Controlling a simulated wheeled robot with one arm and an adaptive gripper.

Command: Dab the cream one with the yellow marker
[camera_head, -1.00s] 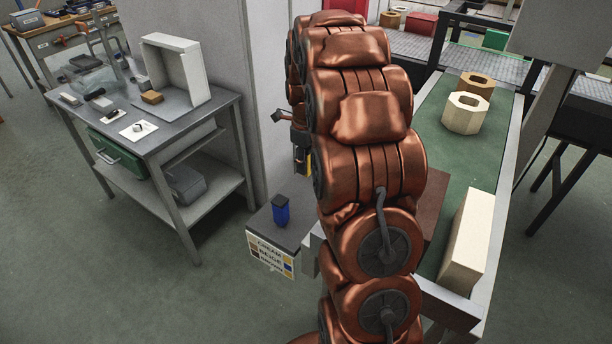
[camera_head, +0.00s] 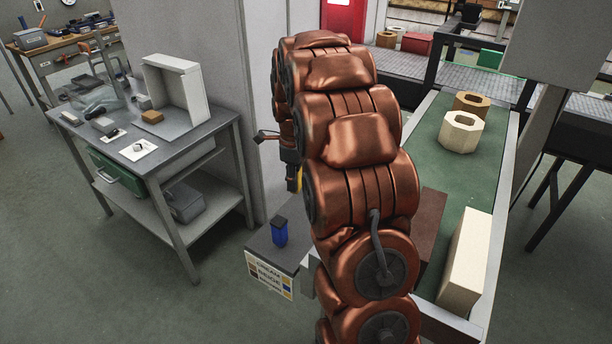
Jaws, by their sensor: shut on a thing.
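My gripper (camera_head: 291,168) shows only in part at the left side of my copper-coloured arm. It is shut on the yellow marker (camera_head: 299,179), of which a small yellow piece shows beside my arm. A cream octagonal block with a hole (camera_head: 460,146) stands on the green belt, right of my arm. A tall cream slab (camera_head: 465,262) stands nearer on the same belt. My gripper is apart from both, on the other side of my arm. The marker's tip is hidden or too small to tell.
A blue marker (camera_head: 280,232) stands on a small grey stand (camera_head: 262,245) with a colour-key sign (camera_head: 268,274). A brown block with a hole (camera_head: 472,103) and a dark brown block (camera_head: 431,225) are on the green belt (camera_head: 488,165). A grey workbench (camera_head: 185,150) stands left.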

